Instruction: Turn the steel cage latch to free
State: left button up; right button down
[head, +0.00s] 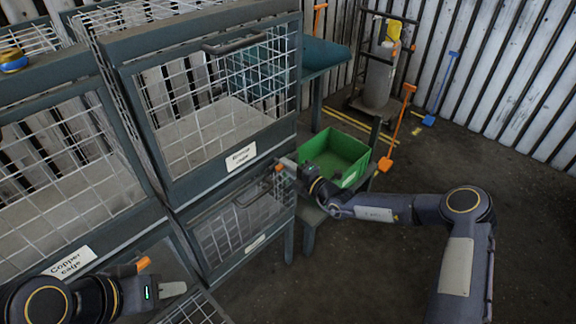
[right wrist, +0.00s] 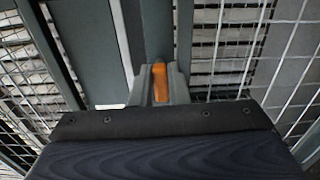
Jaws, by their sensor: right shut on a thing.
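My right gripper (head: 286,165) is at the right end of the middle wire-mesh cages, just below the upper cage's label. It is shut on an orange latch handle (head: 279,168). In the right wrist view, the orange handle (right wrist: 160,84) stands between the two grey fingers, in front of a dark green frame post. The upper cage (head: 215,105) and the lower cage (head: 240,225) have closed mesh doors. I cannot clearly read which label says steel. My left gripper (head: 173,290) is at the lower left; I cannot tell its opening.
The copper cage (head: 70,262) is at the left, with another orange latch (head: 143,263) near my left gripper. A green bin (head: 335,155) stands on a low stand right of the cages. Open floor lies at the right.

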dwell(0.6)
jog(key=c, duration=1.4)
grip_release()
jog(key=shift+d, duration=0.1)
jog(key=v, duration=0.7)
jog(key=shift+s+d, duration=0.25)
jog(key=shift+s, duration=0.05)
